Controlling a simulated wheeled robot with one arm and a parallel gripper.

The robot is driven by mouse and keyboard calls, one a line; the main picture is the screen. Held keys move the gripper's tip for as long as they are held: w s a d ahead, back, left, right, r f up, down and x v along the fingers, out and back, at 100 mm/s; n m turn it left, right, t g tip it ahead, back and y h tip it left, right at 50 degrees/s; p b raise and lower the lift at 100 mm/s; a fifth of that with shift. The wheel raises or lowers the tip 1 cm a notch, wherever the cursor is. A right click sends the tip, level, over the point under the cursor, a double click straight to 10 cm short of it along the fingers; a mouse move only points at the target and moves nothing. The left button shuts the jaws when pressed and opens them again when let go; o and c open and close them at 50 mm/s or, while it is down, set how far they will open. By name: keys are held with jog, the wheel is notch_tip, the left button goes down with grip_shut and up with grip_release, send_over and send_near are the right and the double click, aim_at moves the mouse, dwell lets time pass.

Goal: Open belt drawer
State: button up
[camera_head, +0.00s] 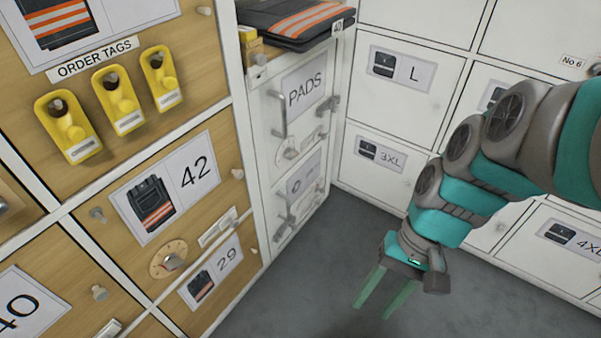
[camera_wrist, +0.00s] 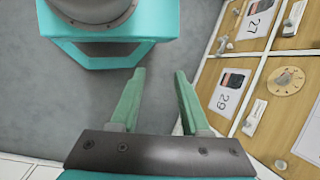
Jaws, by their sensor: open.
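My gripper (camera_head: 372,310) hangs over the grey floor, its two green fingers apart with nothing between them; the wrist view also shows it open (camera_wrist: 159,75). A narrow white cabinet stands left of it, apart from the fingers. Its upper front is labelled PADS (camera_head: 303,90) and has a bar handle.
Wooden fronts labelled 42 (camera_head: 167,187) and 29 (camera_head: 212,281) with knobs stand at left, with yellow order tags (camera_head: 120,100) above. Folded dark workwear (camera_head: 295,22) lies on the white cabinet. White lockers L (camera_head: 404,80) and 3XL (camera_head: 380,165) stand behind. The floor (camera_head: 320,265) between is clear.

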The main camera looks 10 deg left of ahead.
jog(key=w+a+f+m+g+y+b, duration=0.1)
jog(key=w+a+f+m+y, duration=0.3)
jog(key=w+a, duration=0.45)
jog(key=w+a+f+m+g+y+b, duration=0.1)
jog(key=w+a+f+m+y, duration=0.15)
jog(key=w+a+y, duration=0.55)
jog(key=w+a+f+m+t+y, duration=0.3)
jog(key=w+f+m+t, duration=0.1)
jog(key=w+f+m, duration=0.6)
jog(key=m+t, duration=0.3)
jog(key=t, duration=0.3)
send_over(289, 218)
jog(key=shift+h, duration=0.3)
jog(key=shift+w+a+f+b, duration=0.1)
jog(key=shift+w+f+b, duration=0.1)
jog(key=shift+f, duration=2.3)
jog(key=shift+w+a+f+b, duration=0.1)
jog(key=shift+w+f+b, duration=0.1)
jog(key=shift+f, duration=2.3)
jog(key=shift+c, duration=0.3)
grip_shut()
